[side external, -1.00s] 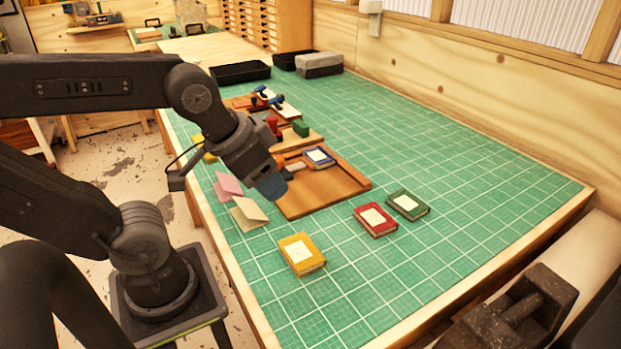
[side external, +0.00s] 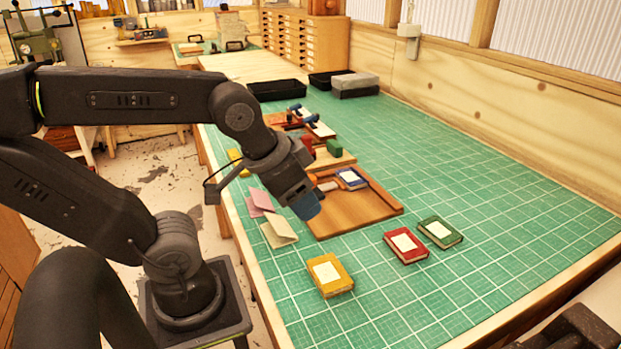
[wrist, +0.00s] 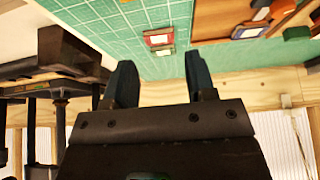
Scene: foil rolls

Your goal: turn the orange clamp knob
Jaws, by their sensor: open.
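My gripper (side external: 307,204) hangs above the near left part of the wooden board (side external: 370,212), its blue fingertips pointing down. In the wrist view my gripper (wrist: 160,72) shows two fingers spread apart with nothing between them. An orange-red part (wrist: 282,9) shows at the top right of the wrist view, beside a pale piece; I cannot tell whether it is the clamp knob. No orange knob can be clearly made out in the side view, where my gripper covers part of the board. A blue book (side external: 351,178) lies on the board.
A yellow book (side external: 329,274), a red book (side external: 406,245) and a green book (side external: 440,232) lie on the green mat (side external: 510,190). Folded cards (side external: 278,233) sit left of the board. Fixtures with red and blue parts stand behind it. The mat's right side is clear.

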